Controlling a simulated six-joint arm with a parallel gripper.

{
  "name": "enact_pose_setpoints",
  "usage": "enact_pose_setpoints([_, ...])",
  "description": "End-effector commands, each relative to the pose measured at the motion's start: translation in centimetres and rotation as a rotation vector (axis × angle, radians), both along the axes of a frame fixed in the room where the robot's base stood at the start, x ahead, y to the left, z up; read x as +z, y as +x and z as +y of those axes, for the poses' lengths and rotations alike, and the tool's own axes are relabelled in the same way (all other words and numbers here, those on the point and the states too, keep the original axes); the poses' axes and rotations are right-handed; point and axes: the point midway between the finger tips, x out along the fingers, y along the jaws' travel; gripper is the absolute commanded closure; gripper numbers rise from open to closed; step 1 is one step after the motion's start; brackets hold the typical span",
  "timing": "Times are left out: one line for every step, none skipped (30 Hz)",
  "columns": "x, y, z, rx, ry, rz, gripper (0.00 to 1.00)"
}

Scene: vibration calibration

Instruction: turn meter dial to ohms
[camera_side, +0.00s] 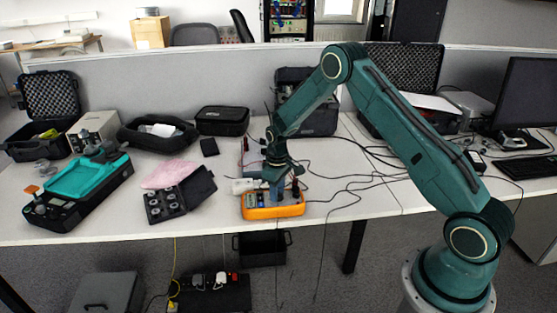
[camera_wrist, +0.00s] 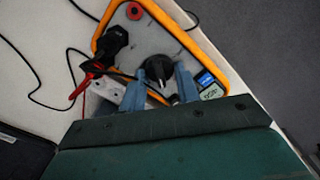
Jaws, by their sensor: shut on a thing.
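The meter (camera_side: 274,209) is an orange-edged instrument with a grey face, lying near the front edge of the table. It also shows in the wrist view (camera_wrist: 176,40). Its black round dial (camera_wrist: 158,69) sits between the two blue fingers of my gripper (camera_wrist: 160,85), which is shut on it. In the side view my gripper (camera_side: 276,190) points straight down onto the meter and hides the dial. A small display (camera_wrist: 211,92) shows beside the right finger, too small to read. The dial's position marks cannot be read.
Black plugs (camera_wrist: 113,40) with red and black leads sit at the meter's left in the wrist view. An open black case of round parts (camera_side: 181,197) lies left of the meter. A teal-topped device (camera_side: 85,180) stands further left. Loose cables run across the table to the right.

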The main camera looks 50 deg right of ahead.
Motion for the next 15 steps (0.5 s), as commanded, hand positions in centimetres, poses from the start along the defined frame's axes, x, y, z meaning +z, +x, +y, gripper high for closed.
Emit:
enact_pose_setpoints([-0.05, -0.08, -0.02, -0.018, 0.001, 0.002, 0.91])
enact_pose_setpoints([-0.05, -0.08, -0.02, -0.029, 0.001, 0.002, 0.91])
enact_pose_setpoints([-0.05, -0.08, -0.02, -0.04, 0.001, 0.003, 0.91])
enact_pose_setpoints([-0.05, -0.09, -0.02, -0.048, 0.001, 0.003, 0.91])
enact_pose_setpoints([-0.05, -0.09, -0.02, -0.054, 0.001, 0.003, 0.91])
enact_pose_setpoints([-0.05, -0.09, -0.02, -0.061, 0.001, 0.003, 0.91])
enact_pose_setpoints([-0.05, -0.09, -0.02, -0.064, 0.001, 0.003, 0.91])
enact_pose_setpoints([-0.06, -0.09, -0.02, -0.066, 0.001, 0.003, 0.91])
enact_pose_setpoints([-0.06, -0.1, -0.03, -0.068, 0.001, 0.003, 0.91])
enact_pose_setpoints([-0.06, -0.1, -0.03, -0.069, 0.001, 0.003, 0.91])
enact_pose_setpoints([-0.06, -0.1, -0.03, -0.07, 0.001, 0.003, 0.91])
enact_pose_setpoints([-0.06, -0.1, -0.03, -0.07, 0.001, 0.003, 0.91])
enact_pose_setpoints([-0.07, -0.1, -0.03, -0.07, 0.001, 0.003, 0.91])
enact_pose_setpoints([-0.07, -0.1, -0.03, -0.069, 0.001, 0.003, 0.91])
enact_pose_setpoints([-0.07, -0.1, -0.03, -0.069, 0.001, 0.003, 0.91])
